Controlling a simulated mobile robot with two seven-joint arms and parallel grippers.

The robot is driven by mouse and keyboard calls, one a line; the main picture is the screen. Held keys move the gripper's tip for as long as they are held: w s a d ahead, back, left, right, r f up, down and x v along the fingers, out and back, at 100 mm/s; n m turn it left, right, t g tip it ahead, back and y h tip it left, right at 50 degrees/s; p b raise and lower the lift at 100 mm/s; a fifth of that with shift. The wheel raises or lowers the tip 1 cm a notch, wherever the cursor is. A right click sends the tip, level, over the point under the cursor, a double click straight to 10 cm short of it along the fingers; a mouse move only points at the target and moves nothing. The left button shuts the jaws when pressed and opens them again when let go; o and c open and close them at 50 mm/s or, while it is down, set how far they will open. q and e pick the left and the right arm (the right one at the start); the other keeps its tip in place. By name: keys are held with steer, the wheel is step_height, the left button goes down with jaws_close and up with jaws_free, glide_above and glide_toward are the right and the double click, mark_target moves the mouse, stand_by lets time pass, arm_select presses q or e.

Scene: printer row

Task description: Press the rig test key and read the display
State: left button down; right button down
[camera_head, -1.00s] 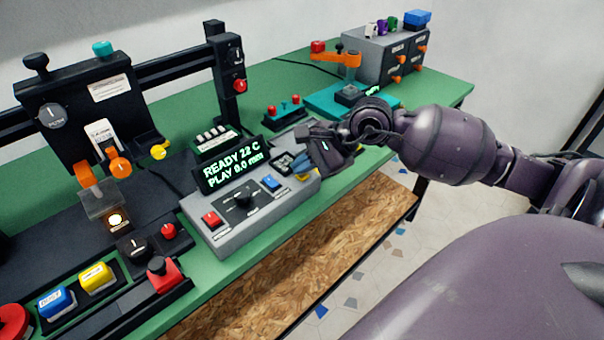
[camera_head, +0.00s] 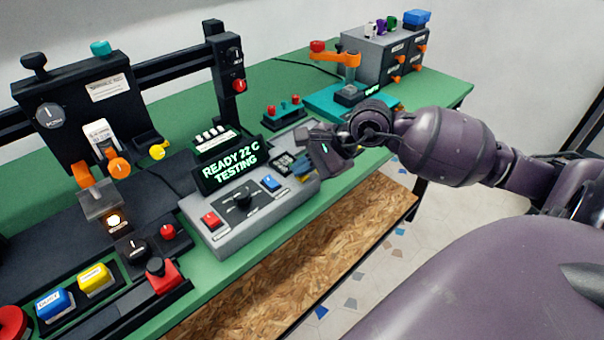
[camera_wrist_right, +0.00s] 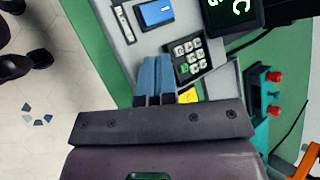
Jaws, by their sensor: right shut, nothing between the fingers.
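The grey control box (camera_head: 222,238) stands on the bench with a black display (camera_head: 228,170) that reads "READY 22 C" and "TESTING" in green. On its panel are a red key (camera_head: 211,219), a black knob (camera_head: 242,199), a blue key (camera_head: 271,183) and a keypad (camera_wrist_right: 190,60). A yellow key (camera_wrist_right: 189,95) shows in the right wrist view, beside the fingers and partly covered by my gripper. My right gripper (camera_head: 303,170) is shut and empty, its blue fingers low over the panel's right end. Whether they touch a key cannot be told. My left gripper is not in view.
Left of the box are a black rig with knobs, a red lever (camera_head: 164,276), and blue (camera_head: 55,303) and yellow (camera_head: 95,279) buttons. A teal fixture (camera_head: 330,103) and grey cabinet (camera_head: 380,55) stand behind. Green bench is bare along the front edge.

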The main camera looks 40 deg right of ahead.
mark_target(303, 178)
steer(key=shift+r+p, duration=0.35)
steer(key=shift+r, duration=0.45)
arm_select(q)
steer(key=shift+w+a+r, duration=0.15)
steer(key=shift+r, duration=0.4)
